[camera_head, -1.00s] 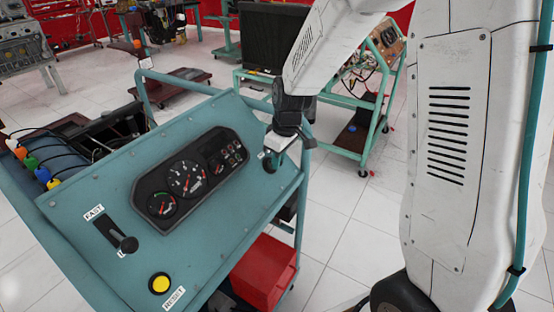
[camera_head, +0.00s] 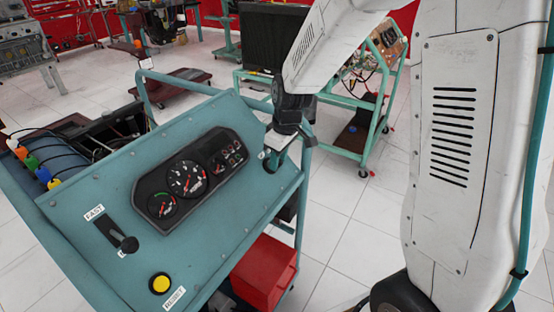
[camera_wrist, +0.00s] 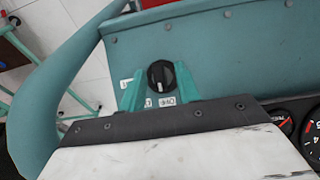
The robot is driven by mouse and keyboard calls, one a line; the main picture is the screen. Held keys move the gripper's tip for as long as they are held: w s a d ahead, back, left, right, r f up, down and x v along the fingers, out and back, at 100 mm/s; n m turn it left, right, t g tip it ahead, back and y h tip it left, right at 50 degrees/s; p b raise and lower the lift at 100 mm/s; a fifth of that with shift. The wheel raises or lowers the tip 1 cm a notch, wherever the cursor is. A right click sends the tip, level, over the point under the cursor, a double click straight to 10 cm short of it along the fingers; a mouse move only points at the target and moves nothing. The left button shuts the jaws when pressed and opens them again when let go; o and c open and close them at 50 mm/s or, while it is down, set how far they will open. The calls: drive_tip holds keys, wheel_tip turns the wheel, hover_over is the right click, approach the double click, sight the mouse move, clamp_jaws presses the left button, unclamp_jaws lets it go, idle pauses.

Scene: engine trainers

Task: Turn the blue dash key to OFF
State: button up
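A round black dash key (camera_wrist: 161,75) with a white pointer line sits on the teal panel (camera_wrist: 225,55); no blue shows on it. In the wrist view its pointer is toward the bottom of the picture, and small white labels lie around it, too small to read surely. My gripper (camera_wrist: 159,88) has its two teal fingers apart, one on each side of the key; I cannot tell whether they touch it. In the head view my gripper (camera_head: 273,158) is at the panel's right upper corner and hides the key.
A gauge cluster (camera_head: 190,177) lies left of my gripper. A black lever (camera_head: 127,243) and a yellow button (camera_head: 159,284) are lower left. A teal tube rail (camera_wrist: 45,95) curves close beside the gripper. A red box (camera_head: 263,272) is below the panel.

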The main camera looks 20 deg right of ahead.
sight(282, 164)
drive_tip(key=r, duration=0.4)
drive_tip(key=s+r, duration=0.1)
drive_tip(key=r, duration=0.2)
drive_tip(key=shift+d+r, duration=0.1)
drive_tip(key=shift+d, duration=0.2)
drive_tip(key=s+d+r+m, duration=0.1)
drive_tip(key=s+r+m, duration=0.2)
drive_tip(key=s, duration=1.1)
drive_tip(key=s+r+m+h, duration=0.1)
drive_tip(key=s+r+m, duration=0.3)
drive_tip(key=s, duration=1)
wheel_tip(282, 164, up, 3)
drive_tip(key=shift+s+d+r, duration=0.15)
drive_tip(key=shift+s+d, duration=0.1)
drive_tip(key=shift+d, duration=0.1)
